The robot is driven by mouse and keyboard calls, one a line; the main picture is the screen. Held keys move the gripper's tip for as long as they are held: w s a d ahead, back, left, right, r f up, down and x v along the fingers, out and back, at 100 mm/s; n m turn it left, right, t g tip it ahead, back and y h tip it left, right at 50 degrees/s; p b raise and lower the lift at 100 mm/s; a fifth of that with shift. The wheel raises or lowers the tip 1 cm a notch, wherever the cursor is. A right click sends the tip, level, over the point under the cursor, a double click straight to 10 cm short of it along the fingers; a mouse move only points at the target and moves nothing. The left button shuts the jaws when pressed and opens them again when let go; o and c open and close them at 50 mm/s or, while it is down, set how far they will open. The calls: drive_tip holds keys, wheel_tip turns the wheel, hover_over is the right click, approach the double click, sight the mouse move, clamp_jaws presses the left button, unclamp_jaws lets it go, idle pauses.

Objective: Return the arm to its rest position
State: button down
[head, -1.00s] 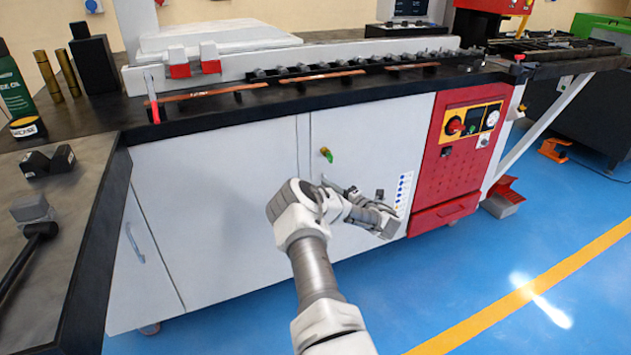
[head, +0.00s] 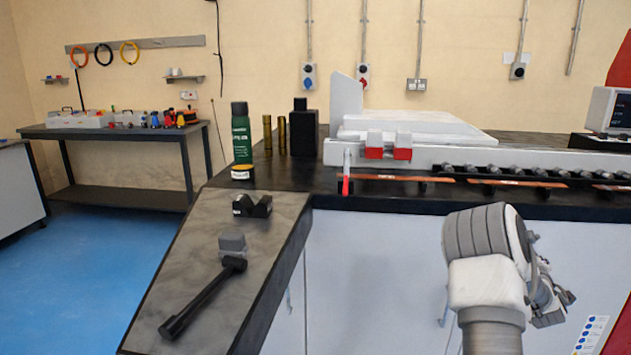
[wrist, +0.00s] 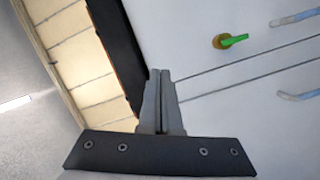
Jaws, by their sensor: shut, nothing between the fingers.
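My gripper (wrist: 160,75) shows in the wrist view with its two fingers together and nothing between them. In that view it is in front of the white cabinet doors (wrist: 220,90) of the busbar bender, with a green key or knob (wrist: 233,41) and door handles to its right. In the head view my bent arm is at the lower right, in front of the white cabinet front (head: 380,270). The wrist end points right and is partly hidden behind the arm; the fingertips cannot be made out there.
A side bench (head: 200,255) at left holds a black hammer (head: 205,297), a grey block (head: 232,243) and a black V-block (head: 252,207). A green bottle (head: 241,132) and brass cylinders stand behind. Blue floor (head: 95,270) is open at far left.

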drive_tip(key=s+a+r+m+g+y, duration=0.25)
drive_tip(key=s+a+r+m, duration=0.2)
drive_tip(key=a, duration=0.65)
drive_tip(key=s+a+r+m+g+y, duration=0.1)
drive_tip(key=s+a+r+m+g, duration=0.4)
drive_tip(key=a, duration=0.7)
drive_tip(key=s+a+n+g+y, duration=0.1)
drive_tip(key=s+a+y, duration=0.1)
drive_tip(key=s+a, duration=0.95)
drive_tip(key=s+a+n+g+y, duration=0.1)
drive_tip(key=s+a+y, duration=0.2)
drive_tip(key=s+a, duration=0.85)
drive_tip(key=s+d+r+p, duration=0.1)
drive_tip(key=r+p, duration=0.9)
drive_tip(key=s+d+r+p, duration=0.1)
drive_tip(key=s+r+p, duration=0.1)
drive_tip(key=r+p, duration=0.8)
drive_tip(key=shift+d+p, duration=0.35)
drive_tip(key=shift+p, duration=0.15)
drive_tip(key=shift+g+h, duration=0.25)
